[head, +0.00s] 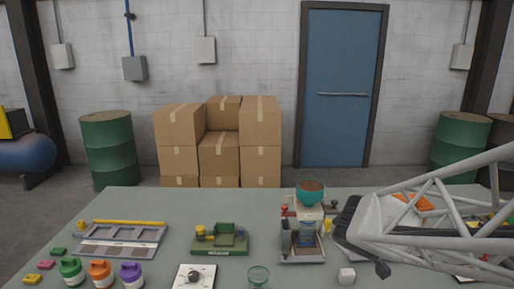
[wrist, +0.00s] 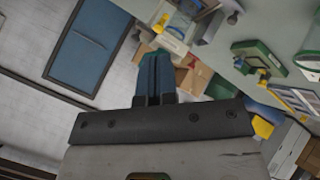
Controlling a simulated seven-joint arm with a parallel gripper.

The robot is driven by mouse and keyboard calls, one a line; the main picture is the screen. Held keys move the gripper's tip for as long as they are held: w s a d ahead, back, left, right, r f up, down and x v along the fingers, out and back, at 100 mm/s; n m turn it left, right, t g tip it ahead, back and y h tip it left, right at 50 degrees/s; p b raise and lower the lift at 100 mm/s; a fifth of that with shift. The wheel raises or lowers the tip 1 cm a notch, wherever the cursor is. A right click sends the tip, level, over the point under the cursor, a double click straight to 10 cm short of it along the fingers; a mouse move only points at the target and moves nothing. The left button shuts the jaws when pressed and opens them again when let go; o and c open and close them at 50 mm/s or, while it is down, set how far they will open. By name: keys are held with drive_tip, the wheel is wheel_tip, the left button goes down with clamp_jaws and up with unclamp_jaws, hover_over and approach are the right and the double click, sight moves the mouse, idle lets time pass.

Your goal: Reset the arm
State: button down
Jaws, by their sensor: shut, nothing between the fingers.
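My arm reaches in from the right side of the head view as a pale lattice frame. My gripper (head: 346,222) is its dark end, held above the right half of the table, just right of the sack filler. In the wrist view my gripper (wrist: 155,62) shows its two fingers together, with nothing between them. The sack filler (head: 302,238) is a small machine with a teal bowl of brown material (head: 310,192) on top. My arm hides part of the table's right side.
Stacked cartons (head: 219,150) and a blue door (head: 342,90) stand behind.

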drive_tip(key=s+a+r+m+g+y, duration=0.1)
drive_tip(key=s+a+m+g, duration=0.1)
drive_tip(key=s, duration=0.8)
drive_tip(key=s+a+r+m+g+y, duration=0.1)
drive_tip(key=s+m+g, duration=0.3)
drive_tip(key=s, duration=0.7)
drive_tip(key=shift+s+a+r+m+g, duration=0.25)
drive_tip(key=shift+a+m+g, duration=0.2)
drive_tip(key=shift+m, duration=0.45)
